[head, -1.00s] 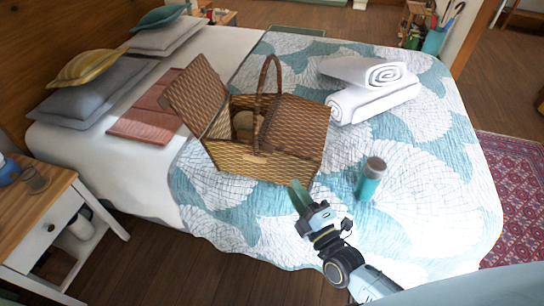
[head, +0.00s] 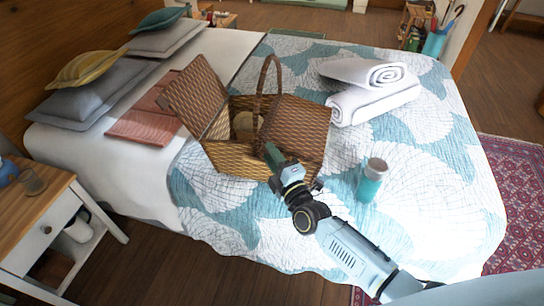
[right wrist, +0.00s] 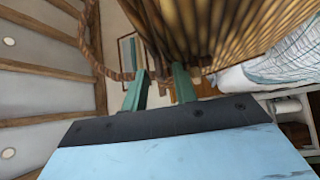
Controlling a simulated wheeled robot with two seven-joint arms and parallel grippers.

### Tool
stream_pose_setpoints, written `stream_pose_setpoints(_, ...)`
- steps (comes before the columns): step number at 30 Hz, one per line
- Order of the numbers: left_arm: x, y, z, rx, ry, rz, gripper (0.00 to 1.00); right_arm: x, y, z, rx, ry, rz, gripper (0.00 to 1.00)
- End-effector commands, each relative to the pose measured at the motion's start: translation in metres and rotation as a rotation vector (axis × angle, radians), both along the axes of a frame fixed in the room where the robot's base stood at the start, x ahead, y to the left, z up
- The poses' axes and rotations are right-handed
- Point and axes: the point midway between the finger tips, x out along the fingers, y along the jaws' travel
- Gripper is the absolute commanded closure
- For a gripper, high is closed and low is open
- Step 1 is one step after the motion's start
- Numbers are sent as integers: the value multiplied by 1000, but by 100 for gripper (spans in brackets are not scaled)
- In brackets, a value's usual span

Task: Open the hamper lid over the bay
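The wicker hamper (head: 240,160) stands on the bed with its tall hoop handle (head: 280,75) upright. Its left lid (head: 195,92) is raised and leans out to the left. Its right lid (head: 298,122) lies down over the right bay. A pale rounded thing (head: 243,124) shows in the open left part. My right gripper (head: 271,153) is at the hamper's front, by the right lid's front left corner and the handle's foot. In the right wrist view its green fingers (right wrist: 160,76) are apart, below the wicker (right wrist: 220,25); I cannot tell whether they touch it. My left gripper is not in view.
A teal bottle (head: 371,181) stands on the quilt right of my right arm. Rolled white towels (head: 375,98) lie behind it. Pillows (head: 95,95) and a folded pink cloth (head: 145,122) lie left. A nightstand (head: 35,215) stands at front left. The quilt at front right is clear.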

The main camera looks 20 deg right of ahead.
Motion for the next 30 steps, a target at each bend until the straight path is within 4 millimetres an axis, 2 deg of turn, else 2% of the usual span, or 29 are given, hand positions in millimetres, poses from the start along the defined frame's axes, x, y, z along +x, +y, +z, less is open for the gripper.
stream_pose_setpoints(3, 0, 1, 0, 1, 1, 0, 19, 0, 0, 0, 0, 0, 0, 74)
stream_pose_setpoints(9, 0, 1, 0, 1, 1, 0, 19, 0, 0, 0, 0, 0, 0, 100)
stream_pose_setpoints(23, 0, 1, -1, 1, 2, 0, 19, -1, 0, 1, 10, -5, 1, 100)
stream_pose_setpoints(30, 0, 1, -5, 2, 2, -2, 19, -2, 1, 12, 83, -56, 7, 100)
